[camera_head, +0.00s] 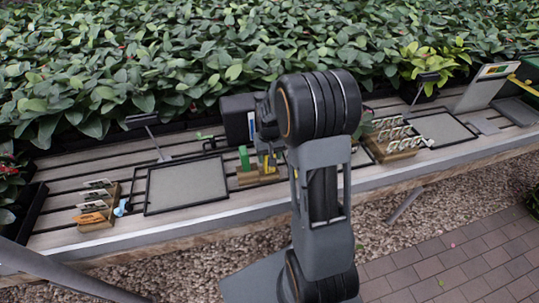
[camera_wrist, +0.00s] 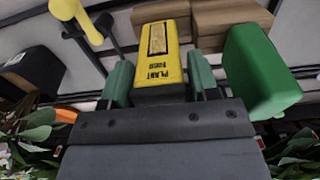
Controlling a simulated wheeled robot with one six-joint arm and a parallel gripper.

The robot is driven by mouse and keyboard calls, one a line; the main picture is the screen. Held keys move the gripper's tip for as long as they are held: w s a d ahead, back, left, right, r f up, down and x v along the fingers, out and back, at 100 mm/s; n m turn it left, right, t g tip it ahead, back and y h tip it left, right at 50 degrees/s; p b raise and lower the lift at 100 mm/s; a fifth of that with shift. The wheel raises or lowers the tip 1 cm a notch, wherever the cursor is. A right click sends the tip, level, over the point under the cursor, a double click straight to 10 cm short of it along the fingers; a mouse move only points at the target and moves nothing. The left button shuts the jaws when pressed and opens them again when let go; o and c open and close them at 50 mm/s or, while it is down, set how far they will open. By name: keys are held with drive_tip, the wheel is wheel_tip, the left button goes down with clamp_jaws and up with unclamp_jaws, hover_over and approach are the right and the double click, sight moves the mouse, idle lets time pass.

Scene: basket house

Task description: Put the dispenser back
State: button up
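A yellow dispenser (camera_wrist: 160,65) with black "PLANT" lettering is between the two green fingers of my gripper (camera_wrist: 161,82) in the wrist view. In the head view the yellow dispenser (camera_head: 270,162) is at a low wooden holder (camera_head: 258,177), beside the green box (camera_head: 244,158). My arm partly covers this spot. Whether the dispenser's base touches the holder is hidden.
A dark-framed tray (camera_head: 187,184) lies left of the holder, and a wooden rack of labels (camera_head: 95,208) is further left. Another rack (camera_head: 396,140) and a tray (camera_head: 443,129) are right of my arm. Dense plants stand behind the slatted bench. A yellow-handled tool (camera_wrist: 80,18) is at upper left.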

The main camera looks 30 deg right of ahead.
drive_tip(key=o, duration=0.3)
drive_tip(key=shift+o, duration=0.2)
wheel_tip(320, 180, up, 14)
idle(0.5)
drive_tip(key=s+a+n+t, duration=0.1)
drive_tip(key=s+a, duration=0.3)
drive_tip(key=s, duration=0.4)
drive_tip(key=s+a+r+n+t+p, duration=0.1)
drive_tip(key=s+a+t, duration=0.1)
drive_tip(key=s+a, duration=0.3)
drive_tip(key=shift+s+a+r+n+t, duration=0.25)
drive_tip(key=shift+s+n+t, duration=0.05)
drive_tip(key=shift+s, duration=1.1)
